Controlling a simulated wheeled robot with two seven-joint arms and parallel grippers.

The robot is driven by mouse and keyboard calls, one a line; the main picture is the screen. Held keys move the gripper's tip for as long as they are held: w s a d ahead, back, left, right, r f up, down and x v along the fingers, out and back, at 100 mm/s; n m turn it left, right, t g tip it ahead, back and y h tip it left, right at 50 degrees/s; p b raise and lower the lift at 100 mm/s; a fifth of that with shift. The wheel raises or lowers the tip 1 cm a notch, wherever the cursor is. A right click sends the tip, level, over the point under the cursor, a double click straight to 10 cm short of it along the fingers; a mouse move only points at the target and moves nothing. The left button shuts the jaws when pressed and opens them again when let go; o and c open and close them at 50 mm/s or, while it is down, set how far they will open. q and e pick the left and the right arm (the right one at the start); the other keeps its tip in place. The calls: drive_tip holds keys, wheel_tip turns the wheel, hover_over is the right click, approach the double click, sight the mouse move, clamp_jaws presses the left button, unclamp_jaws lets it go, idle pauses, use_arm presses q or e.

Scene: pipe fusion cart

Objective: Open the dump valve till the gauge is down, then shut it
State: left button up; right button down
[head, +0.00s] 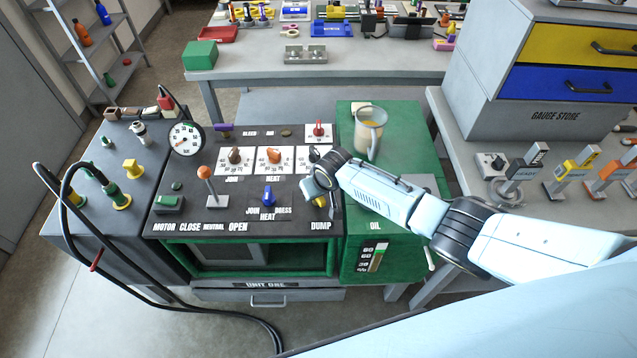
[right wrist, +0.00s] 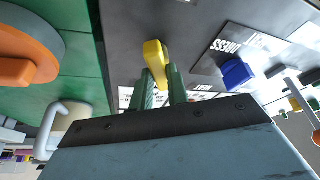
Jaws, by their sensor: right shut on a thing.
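The dump valve's yellow handle (head: 319,202) sits above the DUMP label at the front right of the black panel, partly hidden by my right arm. In the right wrist view the yellow handle (right wrist: 154,52) stands between the green fingers of my right gripper (right wrist: 161,78), which is shut on it. How far the handle is turned is hard to tell. The round white gauge (head: 187,138) stands at the panel's back left; its dark needle is too small to read surely. My left gripper is in neither view.
An orange-knobbed lever (head: 204,173) and a blue knob (head: 267,196) stand left of the valve. A clear jug (head: 369,132) stands on the green oil unit (head: 349,115). Black hoses (head: 70,240) hang at the left. The grey side table (head: 465,145) lies at right.

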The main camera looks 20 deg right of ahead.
drive_tip(key=m+p, duration=0.1)
drive_tip(key=m, duration=0.1)
drive_tip(key=shift+a+m+h, duration=0.15)
drive_tip(key=shift+m+h, duration=0.15)
drive_tip(key=shift+h, duration=0.1)
drive_tip(key=shift+m+h, duration=0.5)
drive_tip(key=shift+m, duration=0.7)
drive_tip(key=c, duration=1.4)
unclamp_jaws()
drive_tip(key=shift+o, duration=0.2)
drive_tip(key=shift+r+p, duration=0.1)
drive_tip(key=shift+p, duration=0.2)
